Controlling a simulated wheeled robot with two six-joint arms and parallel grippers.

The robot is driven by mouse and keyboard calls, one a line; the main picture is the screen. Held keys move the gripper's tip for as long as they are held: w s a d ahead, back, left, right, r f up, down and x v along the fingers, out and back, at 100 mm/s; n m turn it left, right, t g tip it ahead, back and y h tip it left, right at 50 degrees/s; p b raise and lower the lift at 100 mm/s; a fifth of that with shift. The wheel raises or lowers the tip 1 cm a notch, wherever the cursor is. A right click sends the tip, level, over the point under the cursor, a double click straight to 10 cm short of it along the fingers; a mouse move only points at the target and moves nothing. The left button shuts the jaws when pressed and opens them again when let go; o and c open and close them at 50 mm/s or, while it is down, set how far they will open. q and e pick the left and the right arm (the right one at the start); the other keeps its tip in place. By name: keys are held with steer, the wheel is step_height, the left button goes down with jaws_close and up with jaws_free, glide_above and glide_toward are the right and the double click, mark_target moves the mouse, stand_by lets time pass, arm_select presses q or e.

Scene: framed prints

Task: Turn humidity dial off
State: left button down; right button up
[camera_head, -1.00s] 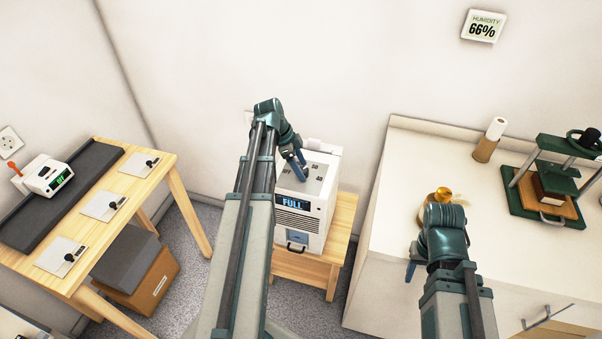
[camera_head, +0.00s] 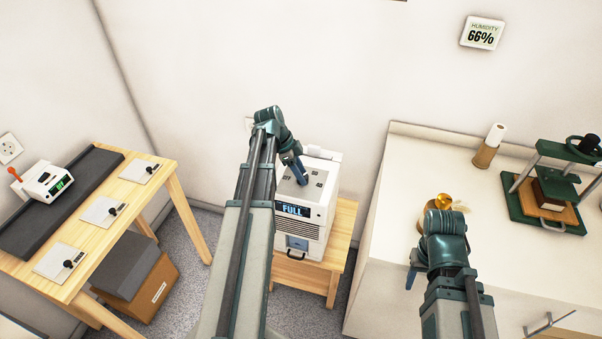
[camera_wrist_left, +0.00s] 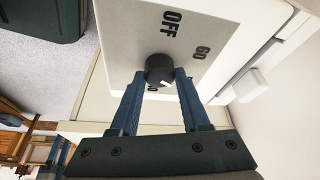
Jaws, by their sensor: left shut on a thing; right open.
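The humidity dial (camera_wrist_left: 160,70) is a round dark knob on the white top of the dehumidifier-like unit (camera_head: 322,215). In the left wrist view its face carries the marks OFF and 60, and another mark partly hidden by the knob and fingers. My left gripper (camera_wrist_left: 160,78) is shut on the dial, with a blue finger on each side; a small white mark shows on the knob's near side. In the head view my left gripper (camera_head: 300,178) reaches down onto the unit's top and hides the dial. My right gripper (camera_head: 411,277) is open beside the white counter.
The unit shows FULL on its front and stands on a small wooden table (camera_head: 345,225). A wall display (camera_head: 482,33) reads HUMIDITY 66%. The white counter (camera_head: 390,210) on the right holds a press (camera_head: 550,190). A wooden bench (camera_head: 165,170) stands left.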

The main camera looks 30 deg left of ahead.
arm_select(q)
steer(key=n, duration=0.2)
steer(key=n+t+y, duration=0.1)
steer(key=n, duration=0.2)
steer(key=shift+s+d+y, duration=0.15)
steer(key=shift+s+y, duration=0.05)
steer(key=shift+y, duration=0.1)
steer(key=n+y, duration=0.1)
steer(key=n, duration=0.2)
steer(key=n+t+y, duration=0.1)
steer(key=n, duration=0.2)
steer(key=shift+d+n, duration=0.15)
steer(key=shift+n, duration=0.15)
steer(key=n+y, duration=0.1)
steer(key=n, duration=0.2)
steer(key=n+y, duration=0.1)
steer(key=n, duration=0.2)
steer(key=shift+w+d+y, duration=0.15)
steer(key=shift+y, duration=0.15)
steer(key=n+g, duration=0.1)
steer(key=n, duration=0.2)
steer(key=n+g+y, duration=0.1)
steer(key=n, duration=0.1)
steer(key=shift+n+y, duration=0.3)
steer(key=shift+n, duration=0.1)
steer(key=shift+d, duration=0.1)
steer(key=shift+c, duration=1.9)
jaws_free()
